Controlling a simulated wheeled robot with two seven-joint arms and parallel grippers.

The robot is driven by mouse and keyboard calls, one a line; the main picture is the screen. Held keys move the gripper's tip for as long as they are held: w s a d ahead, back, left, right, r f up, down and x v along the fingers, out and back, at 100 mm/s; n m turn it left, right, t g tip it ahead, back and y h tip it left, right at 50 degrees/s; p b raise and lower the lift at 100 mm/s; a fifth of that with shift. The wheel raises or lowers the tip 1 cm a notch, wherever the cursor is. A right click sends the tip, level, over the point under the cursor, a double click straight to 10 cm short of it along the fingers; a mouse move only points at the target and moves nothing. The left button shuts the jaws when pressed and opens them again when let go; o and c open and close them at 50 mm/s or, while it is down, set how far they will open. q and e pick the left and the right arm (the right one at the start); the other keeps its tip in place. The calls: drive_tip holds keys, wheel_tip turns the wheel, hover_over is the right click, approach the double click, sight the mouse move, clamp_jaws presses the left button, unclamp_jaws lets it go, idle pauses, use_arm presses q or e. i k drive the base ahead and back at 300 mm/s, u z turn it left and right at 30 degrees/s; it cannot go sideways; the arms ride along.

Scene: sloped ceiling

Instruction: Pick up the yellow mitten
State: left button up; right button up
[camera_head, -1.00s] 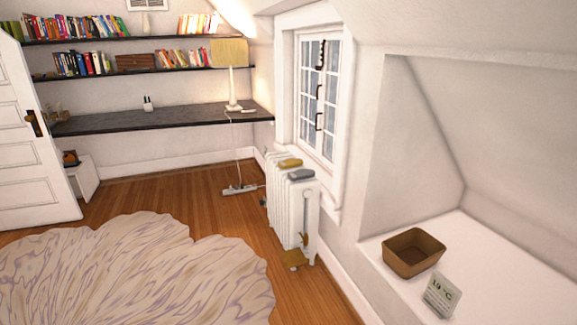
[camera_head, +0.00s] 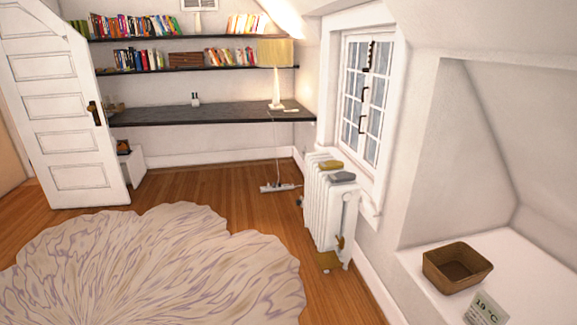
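The yellow mitten (camera_head: 331,164) lies on top of the white radiator (camera_head: 328,212) under the window. A grey mitten (camera_head: 342,177) lies beside it, on the nearer side. Neither of my grippers shows in the head view, and nothing covers the yellow mitten.
A brown basket (camera_head: 456,268) and a card reading 19 °C (camera_head: 487,309) stand on the white ledge at right. A large pale rug (camera_head: 150,268) covers the floor at left. A power strip (camera_head: 281,187) lies on the wooden floor before the desk (camera_head: 215,116). An open door (camera_head: 75,110) stands at left.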

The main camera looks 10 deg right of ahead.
sight(331, 164)
drive_tip(key=u, duration=0.05)
drive_tip(key=i, duration=3.05)
drive_tip(key=z, duration=2.5)
